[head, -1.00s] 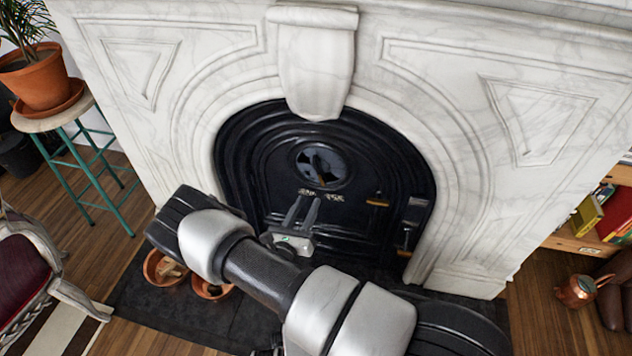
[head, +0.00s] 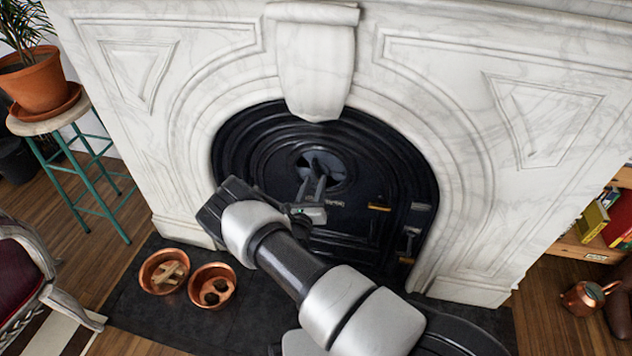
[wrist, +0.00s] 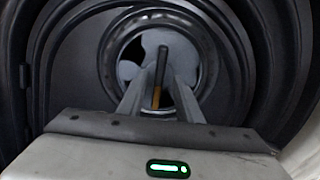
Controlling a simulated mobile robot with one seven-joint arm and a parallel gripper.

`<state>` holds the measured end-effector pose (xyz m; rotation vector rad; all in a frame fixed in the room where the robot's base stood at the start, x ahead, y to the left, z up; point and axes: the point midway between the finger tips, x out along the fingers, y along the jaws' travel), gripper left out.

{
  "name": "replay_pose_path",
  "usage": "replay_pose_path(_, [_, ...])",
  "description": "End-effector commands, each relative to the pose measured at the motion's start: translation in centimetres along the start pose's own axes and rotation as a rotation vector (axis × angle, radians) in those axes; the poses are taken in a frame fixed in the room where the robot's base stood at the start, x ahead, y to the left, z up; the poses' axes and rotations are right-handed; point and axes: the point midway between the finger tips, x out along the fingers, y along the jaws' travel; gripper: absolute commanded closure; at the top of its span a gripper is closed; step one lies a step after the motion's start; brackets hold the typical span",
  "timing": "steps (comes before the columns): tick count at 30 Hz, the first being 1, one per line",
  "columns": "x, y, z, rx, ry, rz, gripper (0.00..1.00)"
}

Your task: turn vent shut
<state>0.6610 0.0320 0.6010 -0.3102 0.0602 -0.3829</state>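The round vent (head: 338,166) sits in the upper middle of the black fireplace front. In the wrist view its grey disc (wrist: 190,65) shows dark openings, so the vent looks at least partly open. An upright narrow handle (wrist: 161,66) stands out from its middle, with a brass-coloured lower part. My gripper (head: 314,184) points at the vent from below in the head view. In the wrist view its two fingers (wrist: 160,88) are apart, one on each side of the handle, with visible gaps. The fingers hide the lower part of the vent in the head view.
White marble (head: 445,150) surrounds the black front. A brass-handled latch (head: 379,207) and another fitting (head: 408,243) are on the right of the front. Two copper bowls (head: 164,271) (head: 212,286) stand on the dark hearth at left.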

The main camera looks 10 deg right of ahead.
Motion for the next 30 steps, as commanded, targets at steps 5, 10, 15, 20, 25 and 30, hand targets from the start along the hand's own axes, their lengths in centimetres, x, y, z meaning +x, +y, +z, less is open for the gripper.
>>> replay_pose_path(5, [2.0,0.0,-0.1,0.001,0.000,-0.001,0.68])
replay_pose_path(10, [2.6,0.0,0.0,0.000,0.000,0.000,0.68])
replay_pose_path(15, [2.6,0.0,0.0,0.000,0.000,0.000,0.68])
replay_pose_path(20, [2.6,0.0,0.0,0.000,0.000,-0.001,0.88])
replay_pose_path(25, [2.6,0.0,0.0,0.000,0.000,-0.001,1.00])
replay_pose_path(30, [2.5,0.0,0.0,0.003,0.000,-0.001,1.00])
